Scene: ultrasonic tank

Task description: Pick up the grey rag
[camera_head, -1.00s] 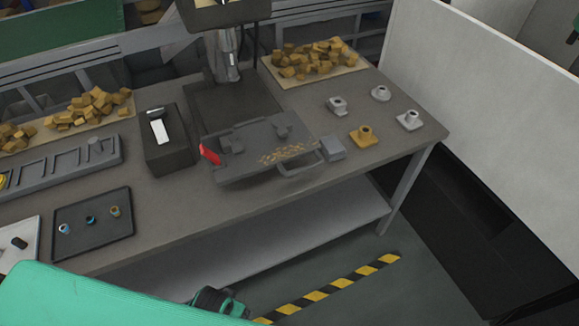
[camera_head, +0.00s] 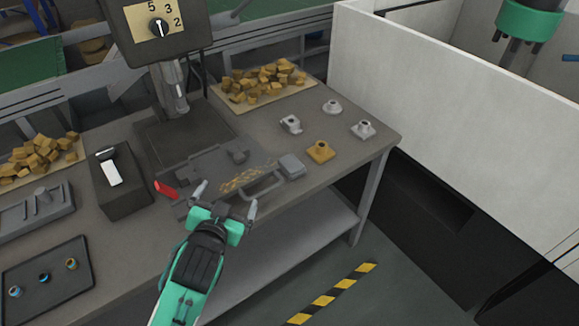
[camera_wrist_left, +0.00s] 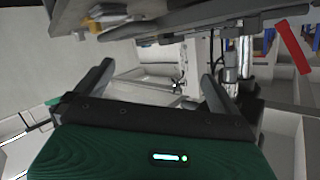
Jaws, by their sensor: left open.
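A small grey-blue folded block (camera_head: 291,166), which looks like the grey rag, lies on the workbench just right of the curved metal handle. My left gripper (camera_head: 226,198) is open and empty. Its two fingers are spread at the bench's front edge, near the plate and handle, to the left of and nearer than the rag. In the left wrist view the open fingers (camera_wrist_left: 156,70) show nothing between them. I cannot clearly make out the rag there. My right gripper is not in view.
A drill press (camera_head: 170,85) stands behind the metal plate with shavings (camera_head: 240,180). A red lever (camera_head: 166,190) is left of my gripper. A black box (camera_head: 120,185) and a dark tray (camera_head: 45,275) are left.

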